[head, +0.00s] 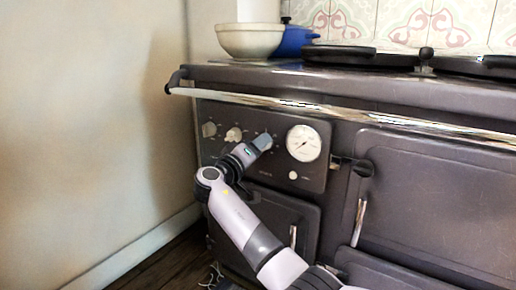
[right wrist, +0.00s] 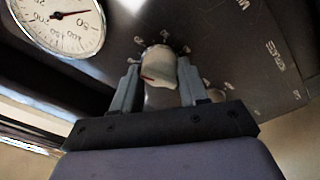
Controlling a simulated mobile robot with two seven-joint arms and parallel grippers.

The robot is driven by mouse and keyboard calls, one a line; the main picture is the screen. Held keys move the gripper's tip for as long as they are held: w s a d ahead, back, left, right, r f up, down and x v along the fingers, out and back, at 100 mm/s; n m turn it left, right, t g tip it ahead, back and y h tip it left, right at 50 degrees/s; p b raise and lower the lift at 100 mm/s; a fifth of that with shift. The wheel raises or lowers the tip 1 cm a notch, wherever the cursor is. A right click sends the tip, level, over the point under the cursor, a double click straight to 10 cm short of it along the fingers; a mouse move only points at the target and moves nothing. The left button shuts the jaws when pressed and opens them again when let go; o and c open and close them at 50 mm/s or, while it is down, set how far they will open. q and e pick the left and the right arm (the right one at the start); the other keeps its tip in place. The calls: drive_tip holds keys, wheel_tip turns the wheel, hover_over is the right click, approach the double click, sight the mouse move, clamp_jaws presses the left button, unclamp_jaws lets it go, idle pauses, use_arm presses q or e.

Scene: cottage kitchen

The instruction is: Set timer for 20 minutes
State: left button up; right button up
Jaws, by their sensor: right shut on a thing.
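A dark control panel on the range front carries a row of knobs and a round white gauge (head: 303,143). My right gripper (head: 264,142) is at the knob nearest the gauge, on its left. In the right wrist view, that pale dial knob (right wrist: 158,62) with a small red mark sits between the two fingers, and my right gripper is shut on it. Small markings ring the knob, too blurred to read. In the head view the fingers cover the knob. The gauge (right wrist: 62,20) also shows in the right wrist view. My left gripper is not in view.
Two more knobs, a left one (head: 209,129) and a middle one (head: 233,134), sit left of my gripper. A chrome rail (head: 300,103) runs above the panel. A cream bowl (head: 249,40) and blue pot (head: 296,41) stand on the range. A wall closes the left side.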

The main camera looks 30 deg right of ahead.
drive_tip(key=m, duration=0.5)
drive_tip(key=shift+m+g, duration=0.3)
idle(0.4)
drive_tip(key=o, duration=1)
drive_tip(key=shift+o, duration=0.2)
drive_tip(key=shift+a, duration=0.1)
use_arm(q)
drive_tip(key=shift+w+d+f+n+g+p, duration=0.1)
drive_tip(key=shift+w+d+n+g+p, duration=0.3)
drive_tip(key=shift+p, duration=0.5)
use_arm(e)
drive_tip(key=v, duration=0.7)
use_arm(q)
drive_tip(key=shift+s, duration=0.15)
use_arm(e)
drive_tip(key=shift+w, duration=0.1)
